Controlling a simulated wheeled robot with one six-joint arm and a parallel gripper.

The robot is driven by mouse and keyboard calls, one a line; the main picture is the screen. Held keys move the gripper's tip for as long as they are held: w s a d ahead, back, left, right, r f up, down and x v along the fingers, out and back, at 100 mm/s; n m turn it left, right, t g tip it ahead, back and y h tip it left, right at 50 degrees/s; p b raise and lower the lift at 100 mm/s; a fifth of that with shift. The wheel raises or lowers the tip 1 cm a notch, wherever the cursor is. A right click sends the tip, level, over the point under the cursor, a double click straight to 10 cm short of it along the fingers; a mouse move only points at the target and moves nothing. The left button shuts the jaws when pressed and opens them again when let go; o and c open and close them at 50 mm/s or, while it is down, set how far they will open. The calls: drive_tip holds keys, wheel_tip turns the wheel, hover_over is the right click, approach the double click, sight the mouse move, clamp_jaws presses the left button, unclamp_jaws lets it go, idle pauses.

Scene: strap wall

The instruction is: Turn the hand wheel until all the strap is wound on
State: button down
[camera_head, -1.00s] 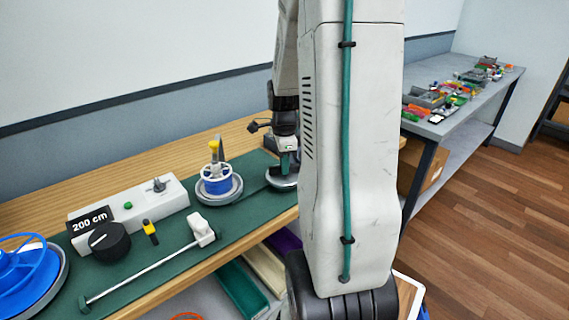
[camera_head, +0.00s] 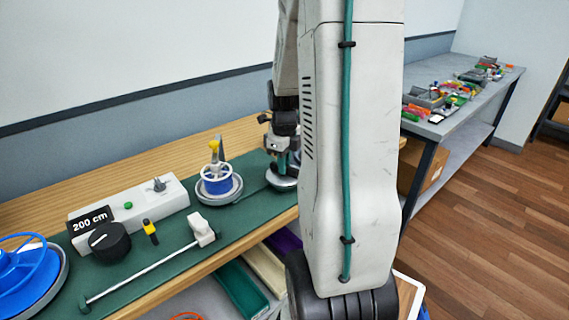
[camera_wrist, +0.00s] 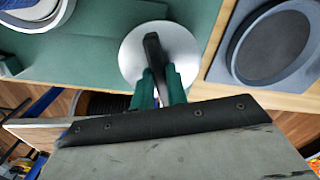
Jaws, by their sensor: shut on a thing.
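The hand wheel is a pale grey disc (camera_head: 279,183) with a black handle, at the right end of the green mat in the head view. In the wrist view the disc (camera_wrist: 133,50) lies under my gripper (camera_wrist: 159,88), and the black handle (camera_wrist: 153,46) stands between its green fingers. The fingers are shut on that handle. In the head view my gripper (camera_head: 287,163) is over the wheel, partly hidden by my arm. A blue and white spool (camera_head: 216,187) with a yellow top stands on a grey base left of the wheel. I cannot make out the strap.
A white box (camera_head: 174,195) with a "200 cm" display (camera_head: 91,220) and a black dial (camera_head: 109,242) stands to the left. A large blue reel (camera_head: 22,282) is at far left. A white rod (camera_head: 145,272) lies along the mat. Bins sit below the bench edge.

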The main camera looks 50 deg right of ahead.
idle(0.5)
drive_tip(key=c, duration=1.4)
unclamp_jaws()
wheel_tip(320, 180, up, 8)
drive_tip(key=shift+f, duration=0.1)
